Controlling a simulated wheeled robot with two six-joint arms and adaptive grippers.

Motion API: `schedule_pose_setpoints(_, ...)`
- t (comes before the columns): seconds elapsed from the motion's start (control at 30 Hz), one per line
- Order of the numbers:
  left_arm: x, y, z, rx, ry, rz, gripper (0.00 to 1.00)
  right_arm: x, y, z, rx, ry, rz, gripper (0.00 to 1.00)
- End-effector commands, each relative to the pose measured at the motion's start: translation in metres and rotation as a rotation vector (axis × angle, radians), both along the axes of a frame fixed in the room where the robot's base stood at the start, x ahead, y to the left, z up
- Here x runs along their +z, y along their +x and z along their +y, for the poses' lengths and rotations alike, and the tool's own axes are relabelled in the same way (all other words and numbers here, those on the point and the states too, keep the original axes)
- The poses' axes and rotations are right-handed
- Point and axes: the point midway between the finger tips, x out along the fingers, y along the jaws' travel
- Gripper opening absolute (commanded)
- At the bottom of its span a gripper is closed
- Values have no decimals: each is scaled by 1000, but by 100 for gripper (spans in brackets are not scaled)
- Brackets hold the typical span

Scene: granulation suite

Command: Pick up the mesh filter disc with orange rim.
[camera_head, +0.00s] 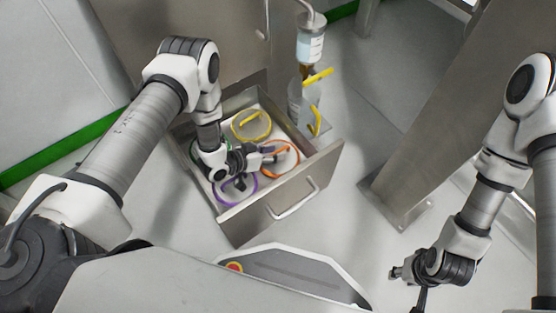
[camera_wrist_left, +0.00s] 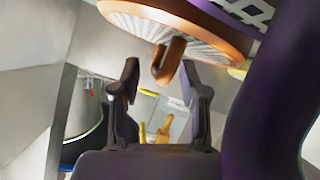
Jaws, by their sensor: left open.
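The mesh filter disc with the orange rim (camera_head: 283,160) lies at the right of the open drawer, partly hidden by my left gripper. In the left wrist view the disc (camera_wrist_left: 140,24) fills the top, and its hooked orange handle (camera_wrist_left: 168,62) shows between the fingertips. My left gripper (camera_head: 266,155) is over the disc's left part. In the wrist view its fingers (camera_wrist_left: 161,80) are apart, one on each side of the handle, with no clear contact. My right gripper (camera_head: 397,272) is far off at the lower right, over the floor; its jaws are too small to read.
The drawer (camera_head: 233,217) also holds a yellow-rimmed disc (camera_head: 251,125), a purple-rimmed disc (camera_head: 236,191) and a green-rimmed one (camera_head: 194,150), mostly hidden by my arm. A clear container (camera_head: 298,103) with yellow parts stands behind the drawer. A metal post (camera_head: 415,150) rises at right.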

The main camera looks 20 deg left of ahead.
Motion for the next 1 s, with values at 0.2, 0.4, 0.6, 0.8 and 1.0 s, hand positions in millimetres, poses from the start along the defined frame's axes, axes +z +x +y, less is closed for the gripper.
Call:
schedule_pose_setpoints(0.2, 1, 0, 0, 1, 1, 0, 16, 2, 0, 0, 0, 0, -1, 40)
schedule_pose_setpoints(0.4, 1, 0, 1, 1, 1, 0, 0, 2, 0, 0, 0, 0, -1, 40)
schedule_pose_setpoints(0.6, 1, -1, 1, 1, 1, 0, 0, 2, 0, 0, 0, 0, -1, 40)
schedule_pose_setpoints(0.8, 9, 0, 1, 1, 1, 0, 0, 6, 0, 0, 0, 0, 0, 40)
schedule_pose_setpoints(1.0, 44, 0, 1, 1, 0, -2, 0, 23, 0, 0, 0, 0, 0, 40)
